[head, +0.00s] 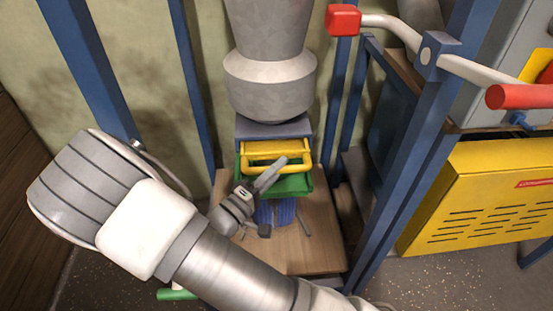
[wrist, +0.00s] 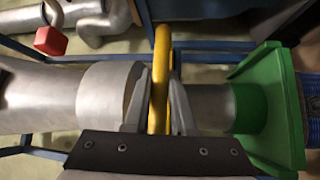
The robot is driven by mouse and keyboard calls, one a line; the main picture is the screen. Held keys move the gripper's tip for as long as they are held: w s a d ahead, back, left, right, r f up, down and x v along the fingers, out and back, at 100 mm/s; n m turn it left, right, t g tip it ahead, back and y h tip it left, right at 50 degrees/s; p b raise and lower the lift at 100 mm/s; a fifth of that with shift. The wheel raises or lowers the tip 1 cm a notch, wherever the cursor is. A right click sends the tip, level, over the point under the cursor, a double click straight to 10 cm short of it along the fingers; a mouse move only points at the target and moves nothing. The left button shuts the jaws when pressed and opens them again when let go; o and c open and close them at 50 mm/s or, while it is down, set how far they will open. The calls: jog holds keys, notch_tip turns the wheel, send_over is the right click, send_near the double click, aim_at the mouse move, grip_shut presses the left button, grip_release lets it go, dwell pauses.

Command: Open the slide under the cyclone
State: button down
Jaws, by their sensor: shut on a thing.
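The grey cyclone (head: 270,65) hangs at the top middle of the head view, its wide collar just above a grey plate (head: 285,129). The slide's yellow handle (head: 262,146) sticks out toward me under that plate. My gripper (head: 272,172) reaches it from the lower left. In the wrist view my gripper (wrist: 160,95) has one finger on each side of the yellow handle (wrist: 161,55) and is shut on its bar. The handle and my fingers hide the slide's opening, so I cannot tell how far it is drawn out.
A green outlet (head: 290,186) sits below the slide, over a blue ribbed piece (head: 283,211) above a wooden board (head: 312,255). Blue posts (head: 192,80) flank the cyclone. A red-ended lever (head: 343,20) is at upper right, and a yellow vented cover (head: 480,195) at right.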

jog(key=s, duration=0.7)
jog(key=shift+s, duration=0.2)
jog(key=c, duration=0.8)
grip_release()
jog(key=shift+o, duration=0.2)
jog(key=p+v, duration=0.1)
jog(key=v, duration=1.6)
jog(key=shift+a+p, duration=0.2)
jog(key=shift+p, duration=0.15)
